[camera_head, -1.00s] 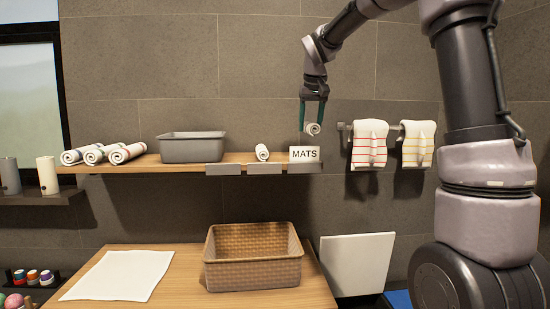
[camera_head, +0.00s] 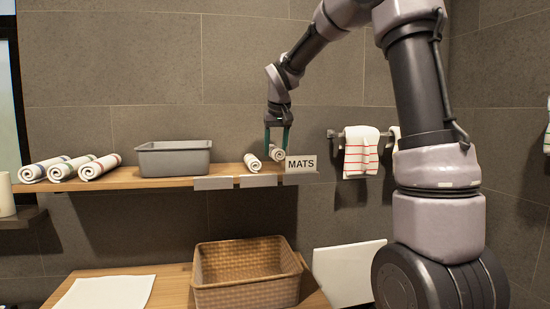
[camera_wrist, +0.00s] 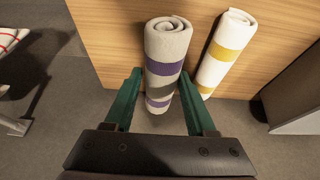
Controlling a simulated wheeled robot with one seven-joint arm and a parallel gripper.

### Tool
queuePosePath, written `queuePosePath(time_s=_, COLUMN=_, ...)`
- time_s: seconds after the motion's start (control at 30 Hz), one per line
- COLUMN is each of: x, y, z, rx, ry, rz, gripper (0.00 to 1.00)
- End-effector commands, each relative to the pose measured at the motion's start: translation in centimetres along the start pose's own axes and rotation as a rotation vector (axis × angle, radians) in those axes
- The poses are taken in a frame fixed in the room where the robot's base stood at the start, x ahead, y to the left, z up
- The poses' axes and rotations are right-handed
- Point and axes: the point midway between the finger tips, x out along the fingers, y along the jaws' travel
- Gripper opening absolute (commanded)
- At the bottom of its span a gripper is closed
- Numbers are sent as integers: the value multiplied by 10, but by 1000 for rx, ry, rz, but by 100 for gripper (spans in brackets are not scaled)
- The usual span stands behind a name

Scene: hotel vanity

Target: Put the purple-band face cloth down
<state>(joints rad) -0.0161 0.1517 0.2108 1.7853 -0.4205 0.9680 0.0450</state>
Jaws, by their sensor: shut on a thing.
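The purple-band face cloth (camera_wrist: 166,62) is a rolled grey-white cloth with purple bands. It lies lengthwise between the two green fingers of my gripper (camera_wrist: 158,105) in the wrist view. In the head view my gripper (camera_head: 278,138) points down and is shut on the roll (camera_head: 278,154), just left of and behind the MATS sign (camera_head: 301,164). The roll is at the right part of the wooden shelf (camera_head: 130,180); I cannot tell whether it touches the shelf. A yellow-band roll (camera_wrist: 226,52) lies close beside it, shown left of it in the head view (camera_head: 252,162).
A grey bin (camera_head: 174,159) and several rolled towels (camera_head: 72,168) occupy the shelf's left part. Blank label plates (camera_head: 213,183) line its front edge. A wicker basket (camera_head: 246,274) stands on the counter below. Striped towels (camera_head: 361,152) hang on a rail to the right.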

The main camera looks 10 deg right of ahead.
Motion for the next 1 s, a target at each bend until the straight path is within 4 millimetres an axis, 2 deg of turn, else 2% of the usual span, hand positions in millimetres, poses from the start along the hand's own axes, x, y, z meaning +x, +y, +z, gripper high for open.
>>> queuePosePath(time_s=0.1, x=17, y=0, z=8, rx=0, ry=-4, rz=1, gripper=4)
queuePosePath(time_s=0.2, x=24, y=0, z=10, rx=-1, ry=-1, rz=0, gripper=4)
queuePosePath(time_s=0.57, x=28, y=0, z=12, rx=0, ry=-1, rz=0, gripper=4)
queuePosePath(time_s=0.6, x=28, y=0, z=12, rx=0, ry=0, rz=0, gripper=63)
queuePosePath(time_s=0.67, x=28, y=0, z=12, rx=0, ry=0, rz=0, gripper=86)
queuePosePath(time_s=1.0, x=26, y=0, z=11, rx=0, ry=0, rz=0, gripper=86)
